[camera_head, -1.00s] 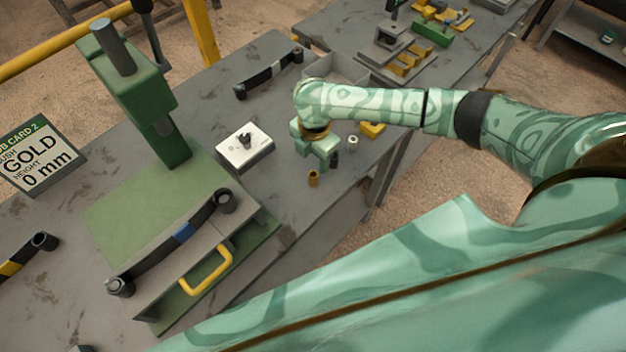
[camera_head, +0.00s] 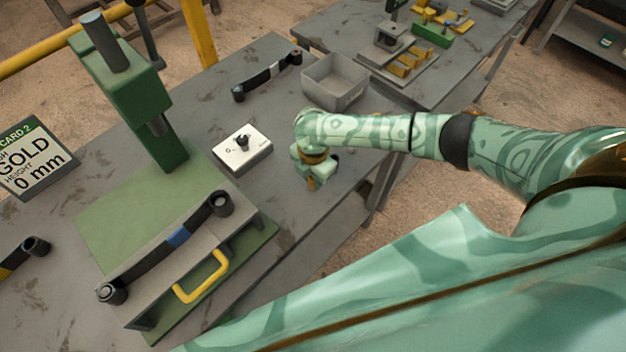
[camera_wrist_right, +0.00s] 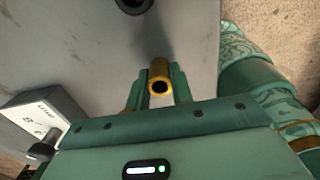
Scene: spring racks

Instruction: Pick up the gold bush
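The gold bush (camera_head: 310,184) is a small gold cylinder with a hole, near the front edge of the grey table. In the right wrist view the gold bush (camera_wrist_right: 160,72) sits between the two fingers of my right gripper (camera_wrist_right: 159,80), with its dark bore showing. In the head view my right gripper (camera_head: 312,178) is low over the table at the bush and partly covers it. The fingers lie close along both sides of the bush; I cannot tell whether they press on it. My left gripper is not in view.
A white block with a dark knob (camera_head: 243,149) stands left of the gripper. An empty grey tray (camera_head: 335,98) is behind it. A green press (camera_head: 130,85) and a fixture with a yellow handle (camera_head: 203,283) are at the left. A card (camera_head: 36,160) reads GOLD, 0 mm.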

